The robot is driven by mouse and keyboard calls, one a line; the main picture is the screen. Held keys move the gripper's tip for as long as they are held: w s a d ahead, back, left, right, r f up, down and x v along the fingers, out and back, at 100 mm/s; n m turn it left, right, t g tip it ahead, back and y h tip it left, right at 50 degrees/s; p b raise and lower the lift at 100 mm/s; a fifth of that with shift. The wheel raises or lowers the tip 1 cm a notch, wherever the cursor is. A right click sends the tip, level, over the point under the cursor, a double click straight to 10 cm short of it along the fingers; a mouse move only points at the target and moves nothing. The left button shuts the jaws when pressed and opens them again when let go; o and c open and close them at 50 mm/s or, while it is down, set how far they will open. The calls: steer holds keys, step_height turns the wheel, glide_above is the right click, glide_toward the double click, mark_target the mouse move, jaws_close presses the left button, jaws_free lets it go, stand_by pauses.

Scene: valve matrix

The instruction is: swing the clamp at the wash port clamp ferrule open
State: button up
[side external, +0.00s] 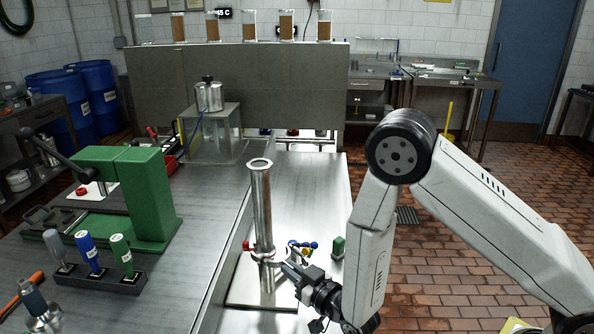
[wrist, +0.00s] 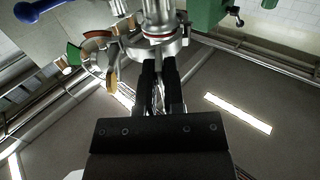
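The wash port clamp (wrist: 160,47) is a metal ring around a joint below a steel pipe; a red band shows at the joint in the wrist view. In the side view the clamp (side external: 268,257) sits low on the upright steel column (side external: 263,205). My gripper (side external: 284,266) reaches it from the lower right. In the wrist view the two dark fingertips of my gripper (wrist: 158,68) are at the clamp's edge, with a narrow gap between them. A shiny metal part shows in that gap; I cannot tell whether the fingers grip it.
In the wrist view, a tan-handled part (wrist: 112,79), a dial with green and red (wrist: 74,53) and a blue lever (wrist: 38,10) lie left of the fingers. A green block (side external: 338,247) and coloured knobs (side external: 303,247) stand close to my gripper. A green press (side external: 145,195) is farther left.

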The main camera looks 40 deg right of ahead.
steer(key=o, duration=0.4)
steer(key=shift+c, duration=0.2)
steer(key=shift+s, duration=0.1)
steer(key=s, duration=0.7)
steer(key=shift+s+d, duration=0.2)
steer(key=shift+s, duration=0.1)
steer(key=shift+w, duration=0.15)
